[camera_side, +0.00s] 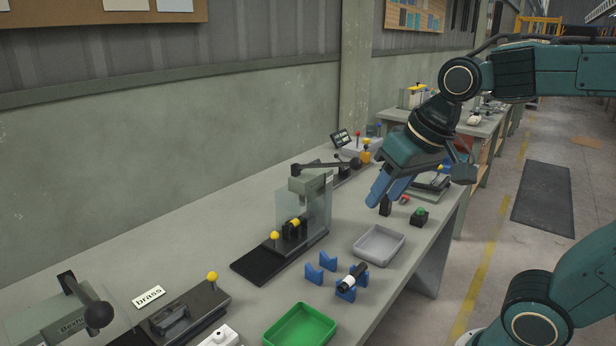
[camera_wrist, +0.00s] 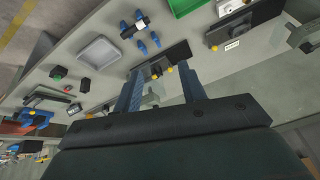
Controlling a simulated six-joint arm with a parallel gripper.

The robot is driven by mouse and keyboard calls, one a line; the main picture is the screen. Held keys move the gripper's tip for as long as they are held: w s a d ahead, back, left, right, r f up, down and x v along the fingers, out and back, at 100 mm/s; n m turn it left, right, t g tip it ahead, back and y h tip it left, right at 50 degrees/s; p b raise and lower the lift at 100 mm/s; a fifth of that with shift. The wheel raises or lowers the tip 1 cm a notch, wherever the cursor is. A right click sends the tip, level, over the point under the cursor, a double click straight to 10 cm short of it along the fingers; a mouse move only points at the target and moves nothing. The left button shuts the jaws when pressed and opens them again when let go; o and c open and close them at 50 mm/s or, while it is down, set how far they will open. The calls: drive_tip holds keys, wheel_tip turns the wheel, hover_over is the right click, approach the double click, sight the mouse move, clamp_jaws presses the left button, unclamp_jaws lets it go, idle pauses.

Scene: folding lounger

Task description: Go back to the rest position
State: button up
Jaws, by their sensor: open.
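My gripper (camera_side: 389,190) hangs above the workbench in the side view, with its blue fingers pointing down and a little left. In the wrist view my gripper (camera_wrist: 160,88) shows two fingers spread apart, with no object held between them. Beyond the fingers, the wrist view shows a bench press (camera_wrist: 150,98) on the bench. In the side view this press (camera_side: 312,200) stands to the left of my gripper, with a dark base and a yellow knob. No rest position is marked in either view.
A grey tray (camera_side: 379,244), blue V-shaped holders (camera_side: 321,267) with a black-and-white cylinder (camera_side: 352,276), and a green tray (camera_side: 300,326) stand on the bench. A green button (camera_side: 419,216) is below my gripper. Another lever press (camera_side: 75,310) stands front left. A wall runs behind.

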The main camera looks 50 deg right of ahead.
drive_tip(key=s+f+n, duration=0.2)
drive_tip(key=s+n, duration=0.1)
drive_tip(key=s, duration=0.4)
drive_tip(key=shift+a+f+t, duration=0.2)
drive_tip(key=shift+f+t, duration=0.1)
